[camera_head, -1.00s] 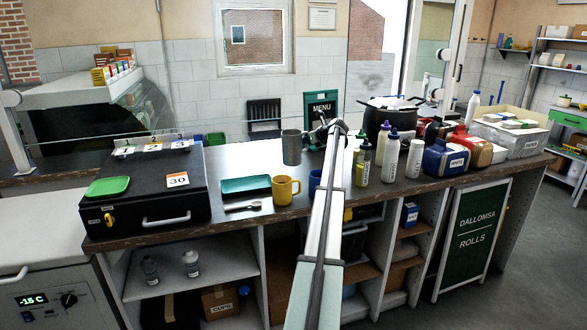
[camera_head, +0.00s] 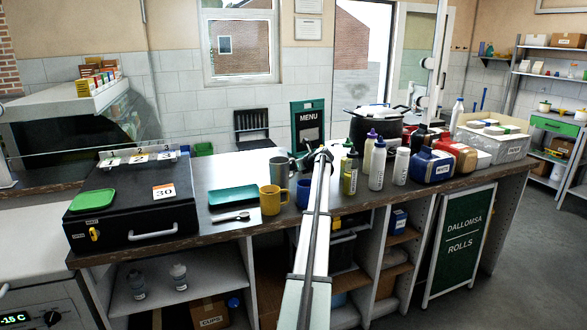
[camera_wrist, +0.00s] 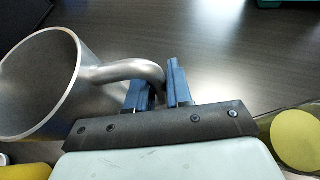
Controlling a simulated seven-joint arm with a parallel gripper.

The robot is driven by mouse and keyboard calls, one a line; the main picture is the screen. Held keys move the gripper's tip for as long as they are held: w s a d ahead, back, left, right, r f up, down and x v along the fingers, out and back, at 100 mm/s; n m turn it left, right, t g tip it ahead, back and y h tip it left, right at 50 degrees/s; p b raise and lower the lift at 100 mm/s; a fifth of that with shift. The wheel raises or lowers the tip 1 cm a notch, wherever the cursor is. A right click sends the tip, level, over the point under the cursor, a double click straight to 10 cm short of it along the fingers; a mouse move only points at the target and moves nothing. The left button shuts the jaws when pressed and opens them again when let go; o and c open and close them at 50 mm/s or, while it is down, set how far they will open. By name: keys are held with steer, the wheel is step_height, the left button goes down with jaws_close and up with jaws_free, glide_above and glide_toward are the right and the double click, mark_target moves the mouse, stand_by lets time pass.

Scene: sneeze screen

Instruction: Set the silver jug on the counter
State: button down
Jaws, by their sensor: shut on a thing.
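The silver jug (camera_head: 282,168) is upright over the counter (camera_head: 232,172), behind the yellow mug (camera_head: 273,199) and the blue mug (camera_head: 304,192). In the wrist view the jug (camera_wrist: 60,85) fills the left side, with its open rim facing the camera and its handle running to the right. My gripper (camera_wrist: 158,82) has its blue fingers on either side of the handle and is shut on it. In the head view my gripper (camera_head: 318,157) is at the jug's right, mostly hidden behind my arm. The jug's base is near the dark countertop; I cannot tell whether it touches.
A teal tray (camera_head: 233,195) and a brush (camera_head: 231,216) lie left of the mugs. A black case (camera_head: 130,205) stands further left. Several bottles (camera_head: 376,165) stand close right of my gripper; a yellow round top (camera_wrist: 295,138) shows there in the wrist view. A black pot (camera_head: 376,123) is behind.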

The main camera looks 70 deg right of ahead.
steer(key=c, duration=1)
jaws_free()
steer(key=shift+r, duration=0.1)
steer(key=v, duration=1.2)
steer(key=shift+a, duration=0.1)
